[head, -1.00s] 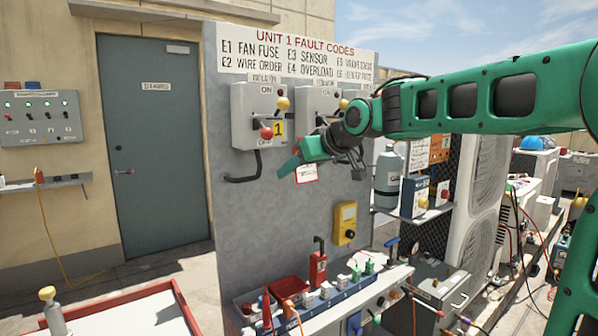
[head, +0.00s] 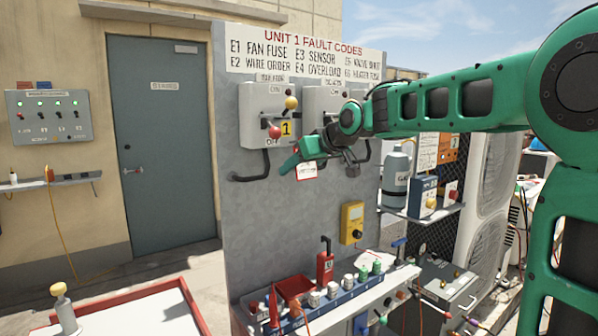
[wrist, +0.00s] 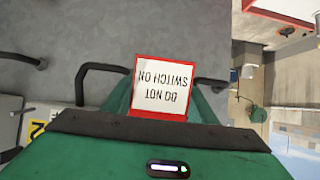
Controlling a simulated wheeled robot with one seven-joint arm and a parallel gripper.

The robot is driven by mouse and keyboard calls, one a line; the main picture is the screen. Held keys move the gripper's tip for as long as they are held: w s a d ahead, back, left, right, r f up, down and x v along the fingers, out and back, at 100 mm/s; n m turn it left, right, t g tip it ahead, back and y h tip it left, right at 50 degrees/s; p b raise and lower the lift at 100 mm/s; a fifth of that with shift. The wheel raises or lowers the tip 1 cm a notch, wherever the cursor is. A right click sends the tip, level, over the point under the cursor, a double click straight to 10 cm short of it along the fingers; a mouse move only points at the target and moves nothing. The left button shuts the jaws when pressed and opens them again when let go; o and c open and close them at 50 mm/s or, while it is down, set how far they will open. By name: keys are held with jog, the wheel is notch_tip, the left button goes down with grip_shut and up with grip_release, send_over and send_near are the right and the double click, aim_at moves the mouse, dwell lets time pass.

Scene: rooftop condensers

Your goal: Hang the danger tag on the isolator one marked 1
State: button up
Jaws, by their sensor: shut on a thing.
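The danger tag (head: 307,171) is a white card with a red border. In the wrist view the tag (wrist: 163,88) reads "DO NOT SWITCH ON", upside down. My gripper (head: 291,163) is shut on it, and the tag hangs below the fingers. Isolator one (head: 257,112) is a grey box with a yellow plate marked 1 on the grey panel, with a red-knobbed and a yellow-knobbed lever. My gripper and the tag are in front of the panel, below and right of this box, apart from it. A second isolator (head: 318,105) is partly hidden behind my arm.
Black conduits (head: 250,178) bend out below the isolators. A yellow meter (head: 351,222) is on the panel below. A shelf with a red lock, a red tray (head: 292,287) and several small items stands lower. A gas cylinder (head: 396,170) stands at right.

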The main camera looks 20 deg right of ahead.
jog(key=shift+w+a+f, duration=0.1)
jog(key=shift+w+a, duration=0.1)
jog(key=shift+w, duration=0.45)
jog(key=shift+w+a+f, duration=0.1)
jog(key=shift+w+a, duration=0.15)
jog(key=shift+w, duration=0.45)
jog(key=shift+w+a+f, duration=0.1)
jog(key=shift+w+a, duration=0.1)
jog(key=shift+w, duration=0.45)
jog(key=o, duration=1.1)
